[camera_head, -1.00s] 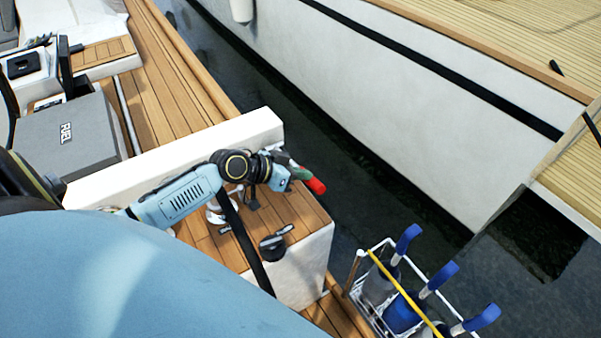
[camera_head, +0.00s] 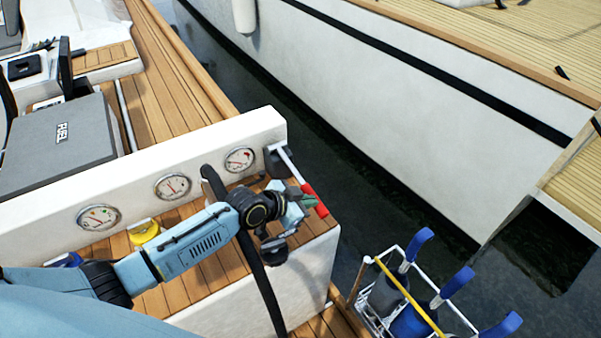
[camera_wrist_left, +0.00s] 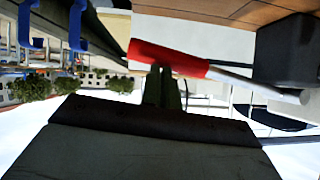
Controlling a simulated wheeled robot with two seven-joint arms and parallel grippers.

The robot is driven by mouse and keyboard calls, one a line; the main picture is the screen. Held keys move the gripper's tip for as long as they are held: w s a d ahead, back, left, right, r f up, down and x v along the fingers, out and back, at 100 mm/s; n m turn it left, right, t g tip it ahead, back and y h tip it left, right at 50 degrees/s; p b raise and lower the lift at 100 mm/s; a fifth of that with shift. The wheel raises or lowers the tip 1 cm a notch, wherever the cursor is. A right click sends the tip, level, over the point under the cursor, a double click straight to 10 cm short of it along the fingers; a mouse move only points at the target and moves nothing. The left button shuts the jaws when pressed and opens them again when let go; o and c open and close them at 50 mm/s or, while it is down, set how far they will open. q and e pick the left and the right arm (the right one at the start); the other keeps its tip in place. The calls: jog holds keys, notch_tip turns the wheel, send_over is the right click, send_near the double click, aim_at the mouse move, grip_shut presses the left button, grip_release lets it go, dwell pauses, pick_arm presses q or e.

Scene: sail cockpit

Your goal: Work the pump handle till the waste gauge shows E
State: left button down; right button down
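The pump handle has a red grip (camera_head: 315,200) on a pale shaft that runs up to a black pivot block (camera_head: 277,160) at the right end of the white coaming. My left gripper (camera_head: 303,203) is at the red grip from the left. In the left wrist view its dark fingers (camera_wrist_left: 163,85) are close together, with tips overlapping the lower edge of the red grip (camera_wrist_left: 165,58); the grip does not clearly sit between them. Three round gauges, left (camera_head: 98,217), middle (camera_head: 172,186) and right (camera_head: 240,160), face the deck; their lettering is too small to read. My right gripper is out of view.
A white wire rack (camera_head: 367,290) with blue-handled items stands front right. Dark water separates a neighbouring white hull (camera_head: 400,120).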

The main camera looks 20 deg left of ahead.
pick_arm(q)
jog(key=shift+s+d+f, duration=0.25)
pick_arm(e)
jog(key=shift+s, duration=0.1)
